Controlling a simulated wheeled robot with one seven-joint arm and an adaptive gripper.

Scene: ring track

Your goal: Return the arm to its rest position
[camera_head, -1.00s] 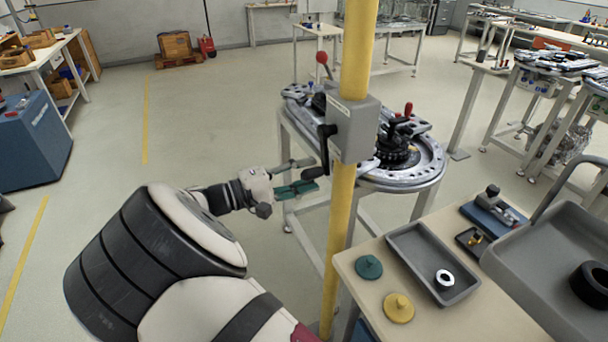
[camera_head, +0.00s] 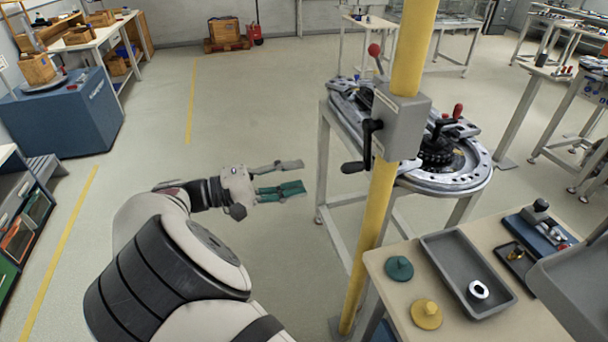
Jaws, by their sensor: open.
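My gripper (camera_head: 291,176) is open and empty, with its two green-tipped fingers apart and pointing right. It hangs over open floor, left of the ring-track table and the yellow post (camera_head: 385,210). My arm is bent, its large white and black links filling the lower left of the view. The ring track (camera_head: 478,180) lies on its stand to the right of the gripper, partly hidden by the post and its grey box (camera_head: 402,122). A clear gap shows between the fingertips and the post.
A crank handle (camera_head: 362,150) juts left from the grey box. A beige table (camera_head: 385,262) at lower right holds a grey tray (camera_head: 460,262), a green disc (camera_head: 399,268) and a yellow disc (camera_head: 426,314). A blue cabinet (camera_head: 65,115) stands at left. The middle floor is free.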

